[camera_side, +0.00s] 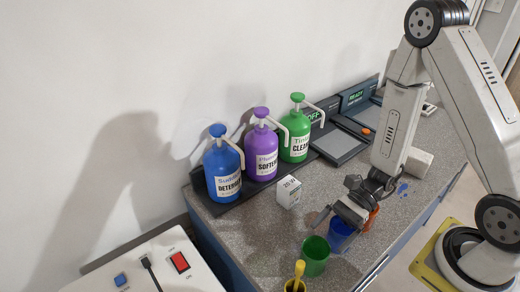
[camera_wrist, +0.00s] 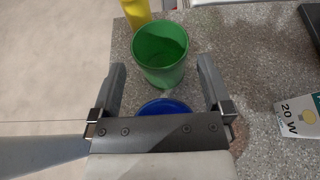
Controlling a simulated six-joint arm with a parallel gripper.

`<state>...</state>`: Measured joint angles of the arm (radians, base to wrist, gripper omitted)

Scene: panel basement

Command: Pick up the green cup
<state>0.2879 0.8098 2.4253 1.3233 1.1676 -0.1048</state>
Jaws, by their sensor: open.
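The green cup (camera_side: 315,257) stands upright on the speckled counter near its front edge in the side view. In the wrist view the green cup (camera_wrist: 161,54) is empty and lies ahead of the fingertips, roughly centred between them. My gripper (camera_side: 352,214) is open and sits over the blue cup (camera_side: 342,236), which is next to the green one. In the wrist view my gripper (camera_wrist: 161,75) has its fingers spread, with nothing held. The blue cup (camera_wrist: 163,107) shows only as a rim, mostly hidden under the gripper body.
A yellow object (camera_side: 297,276) stands close beside the green cup. A white box (camera_side: 289,191) stands on the counter behind. Blue, purple and green pump bottles (camera_side: 224,168) line the wall. Open counter (camera_side: 255,235) lies left of the cups.

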